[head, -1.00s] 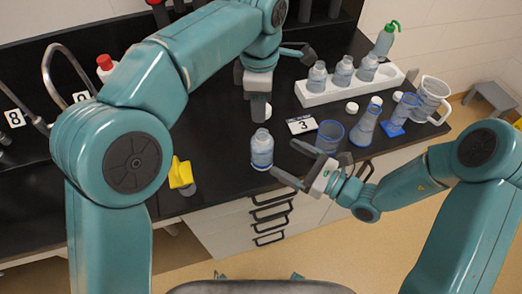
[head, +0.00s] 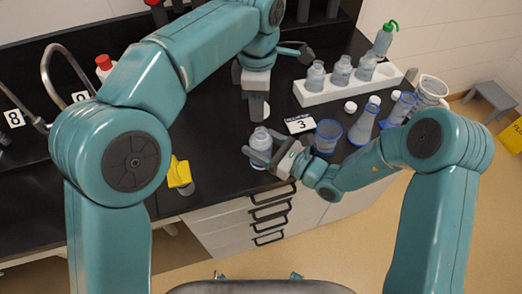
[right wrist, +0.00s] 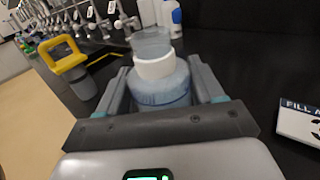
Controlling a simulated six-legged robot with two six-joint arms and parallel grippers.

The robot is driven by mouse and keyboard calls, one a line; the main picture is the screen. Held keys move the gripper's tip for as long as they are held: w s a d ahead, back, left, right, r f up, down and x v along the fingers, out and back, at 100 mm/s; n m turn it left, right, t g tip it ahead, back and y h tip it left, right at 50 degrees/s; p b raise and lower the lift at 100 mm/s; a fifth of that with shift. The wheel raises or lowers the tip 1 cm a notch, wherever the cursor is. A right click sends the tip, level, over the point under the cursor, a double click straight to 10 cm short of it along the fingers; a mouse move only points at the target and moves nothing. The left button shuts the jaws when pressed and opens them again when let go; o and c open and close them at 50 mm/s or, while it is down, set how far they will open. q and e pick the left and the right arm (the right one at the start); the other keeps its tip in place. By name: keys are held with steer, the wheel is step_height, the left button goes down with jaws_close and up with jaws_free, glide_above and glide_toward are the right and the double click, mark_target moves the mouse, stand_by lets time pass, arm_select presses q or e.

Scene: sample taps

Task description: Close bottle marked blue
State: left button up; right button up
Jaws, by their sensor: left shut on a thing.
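A clear bottle with a bluish lower part (head: 262,162) stands upright near the front edge of the black bench. Its pale collar and clear top also show in the right wrist view (right wrist: 158,88); no marking is readable. My right gripper (head: 264,146) has one finger on each side of the bottle; its jaws look open, with narrow gaps. My left gripper (head: 257,108) points down just behind the bottle and is shut on a small white cap (head: 266,110), partly hidden by the fingers.
A white rack (head: 330,95) with several bottles stands behind to the right. A yellow-handled item (head: 179,173) is at the left front edge.

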mark_target(258, 132)
arm_select(q)
steer(key=shift+s, duration=0.1)
arm_select(e)
steer(key=shift+s, duration=0.1)
steer(key=c, duration=0.8)
arm_select(q)
steer(key=shift+a+f, duration=0.15)
steer(key=shift+f, duration=0.05)
arm_select(e)
steer(key=shift+a, duration=0.1)
steer(key=shift+c, duration=0.2)
arm_select(q)
step_height(258, 132, down, 4)
steer(key=shift+r, duration=0.15)
steer(key=shift+f, duration=0.4)
steer(key=shift+f, duration=0.85)
steer(key=shift+f, duration=0.6)
